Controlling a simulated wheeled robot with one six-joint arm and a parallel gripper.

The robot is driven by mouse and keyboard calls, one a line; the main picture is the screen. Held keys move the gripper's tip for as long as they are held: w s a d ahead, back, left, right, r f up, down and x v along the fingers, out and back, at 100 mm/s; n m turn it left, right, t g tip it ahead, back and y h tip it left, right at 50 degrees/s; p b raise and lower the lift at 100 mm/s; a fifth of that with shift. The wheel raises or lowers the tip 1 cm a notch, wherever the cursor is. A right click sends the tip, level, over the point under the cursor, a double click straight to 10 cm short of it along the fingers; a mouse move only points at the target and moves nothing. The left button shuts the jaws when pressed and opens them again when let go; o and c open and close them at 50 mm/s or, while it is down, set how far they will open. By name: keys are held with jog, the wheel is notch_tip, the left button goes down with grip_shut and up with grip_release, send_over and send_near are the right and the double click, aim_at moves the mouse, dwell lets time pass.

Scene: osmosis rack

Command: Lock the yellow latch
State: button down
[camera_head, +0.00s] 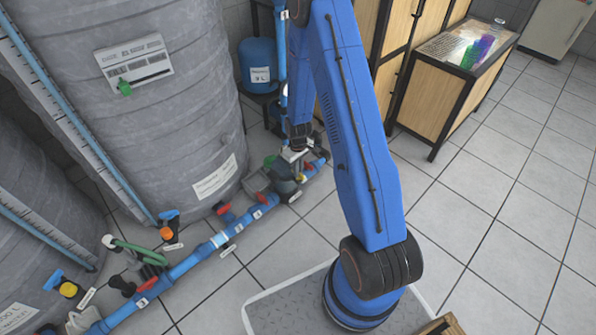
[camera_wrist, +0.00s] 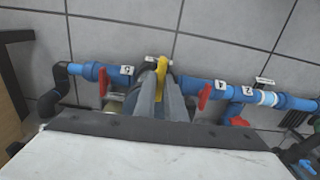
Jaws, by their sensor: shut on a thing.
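The yellow latch (camera_wrist: 160,67) shows in the wrist view as a narrow yellow handle on the blue pipe line, beside a grey fitting. My gripper (camera_wrist: 158,88) is shut on it, with the grey fingers at its near end. The fingers hide part of the latch. In the head view my gripper (camera_head: 294,160) is down at the far end of the floor pipe. I cannot make out the latch clearly there.
The blue pipe (camera_head: 190,262) runs along the floor beside the large grey tank (camera_head: 165,110). Red handles (camera_wrist: 205,97) (camera_wrist: 103,81) flank the latch. A wooden cabinet (camera_head: 440,100) stands at the back. Tiled floor (camera_head: 490,200) at the right is clear.

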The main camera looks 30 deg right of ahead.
dwell(0.3)
jog(key=c, duration=1.8)
grip_release()
jog(key=shift+r, duration=0.1)
notch_tip(320, 180, up, 17)
jog(key=shift+r, duration=0.15)
